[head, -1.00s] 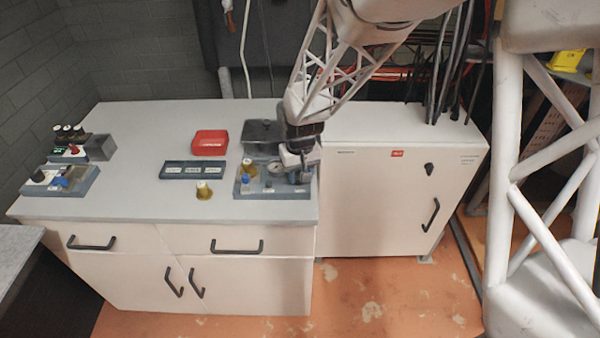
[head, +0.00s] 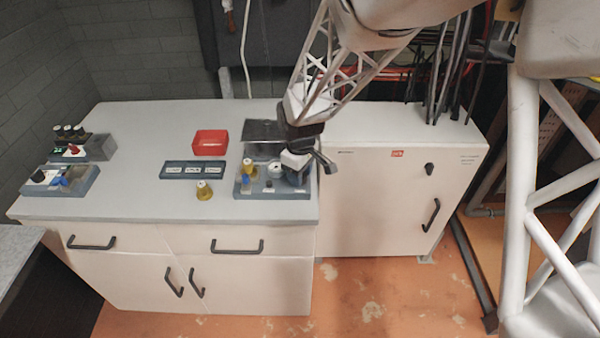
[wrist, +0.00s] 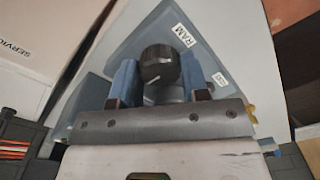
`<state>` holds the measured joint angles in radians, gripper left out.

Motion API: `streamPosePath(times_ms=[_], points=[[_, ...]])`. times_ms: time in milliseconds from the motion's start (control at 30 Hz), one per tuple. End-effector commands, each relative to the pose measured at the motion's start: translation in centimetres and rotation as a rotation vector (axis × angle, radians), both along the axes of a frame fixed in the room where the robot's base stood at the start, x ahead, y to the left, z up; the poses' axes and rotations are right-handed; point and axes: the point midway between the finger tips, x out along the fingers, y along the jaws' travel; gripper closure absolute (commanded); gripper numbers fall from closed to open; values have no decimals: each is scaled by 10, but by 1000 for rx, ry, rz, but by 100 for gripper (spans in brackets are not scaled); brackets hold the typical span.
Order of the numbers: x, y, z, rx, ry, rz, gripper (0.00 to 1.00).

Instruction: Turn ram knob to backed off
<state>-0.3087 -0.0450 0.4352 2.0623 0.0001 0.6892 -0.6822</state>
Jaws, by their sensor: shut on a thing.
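The black ram knob (wrist: 160,66) sits on a grey-blue panel beside a white RAM label (wrist: 182,35) in the wrist view. A pale pointer line shows on its lower-left side. My gripper (wrist: 160,62) has its two blue fingers on either side of the knob and is shut on it. A second small label (wrist: 220,79) lies to the right, too small to read. In the head view my gripper (head: 297,165) is over the right end of the grey panel block (head: 262,194) and hides the knob.
On the bench, a red box (head: 210,142), a labelled dark strip (head: 193,170) and a brass-coloured fitting (head: 204,190) stand left of the panel. More control blocks (head: 60,180) are at far left. A white cabinet (head: 390,190) adjoins at right.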

Motion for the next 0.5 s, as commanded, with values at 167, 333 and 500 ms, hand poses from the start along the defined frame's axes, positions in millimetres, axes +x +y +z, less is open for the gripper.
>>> streamPosePath(times_ms=[167, 333, 500], points=[[0, 0, 1, 0, -1, 7, 82], [0, 0, 1, 0, -1, 7, 82], [0, 0, 1, 0, -1, 6, 40]])
